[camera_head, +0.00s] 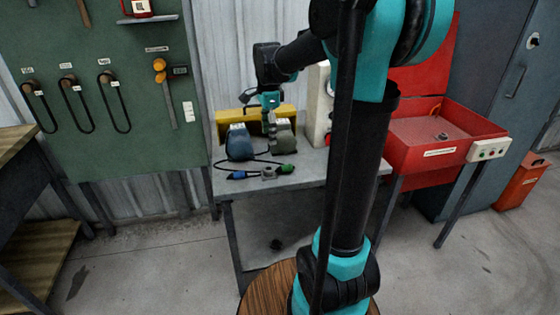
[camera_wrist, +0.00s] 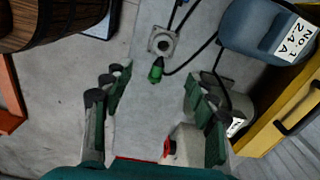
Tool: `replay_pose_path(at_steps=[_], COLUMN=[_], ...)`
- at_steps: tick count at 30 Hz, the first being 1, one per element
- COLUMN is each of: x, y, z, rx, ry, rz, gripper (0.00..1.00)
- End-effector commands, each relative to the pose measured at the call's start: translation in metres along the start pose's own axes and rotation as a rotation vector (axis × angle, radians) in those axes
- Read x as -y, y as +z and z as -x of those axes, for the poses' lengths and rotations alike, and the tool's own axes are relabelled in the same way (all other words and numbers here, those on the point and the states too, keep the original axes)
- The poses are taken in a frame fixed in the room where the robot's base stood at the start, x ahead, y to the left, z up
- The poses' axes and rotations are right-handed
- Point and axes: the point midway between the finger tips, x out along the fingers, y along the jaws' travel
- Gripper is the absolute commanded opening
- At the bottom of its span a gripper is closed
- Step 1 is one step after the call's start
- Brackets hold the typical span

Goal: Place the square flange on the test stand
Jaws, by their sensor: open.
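The square flange (camera_wrist: 162,41) is a small grey square plate with a round hole, lying flat on the grey workbench top; it also shows in the head view (camera_head: 269,173) near the bench's front edge, between a blue and a green connector. My gripper (camera_wrist: 161,92) is open and empty, with bare bench between its fingers and the flange beyond the fingertips. In the head view my gripper (camera_head: 270,124) hangs over the back of the bench, partly hidden among the devices. I cannot tell for certain which object is the test stand.
A blue labelled device (camera_head: 239,143) and a grey-green motor-like unit (camera_head: 283,138) stand on the bench before a yellow box (camera_head: 226,118). A black cable runs to the green connector (camera_wrist: 156,72). A red basin (camera_head: 440,135) stands at right. The bench front is partly clear.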

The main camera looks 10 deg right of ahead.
Motion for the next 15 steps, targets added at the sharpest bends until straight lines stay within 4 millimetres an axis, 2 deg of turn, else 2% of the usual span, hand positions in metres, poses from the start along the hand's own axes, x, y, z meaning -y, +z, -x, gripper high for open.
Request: replay_pose_path(at_steps=[5, 15], x=[-0.049, -0.164], y=[-0.008, -0.018], z=[-0.036, -0.121], rx=[-0.014, -0.164], ry=[-0.078, -0.229], rz=[0.325, 1.108], gripper=[0.58, 0.58])
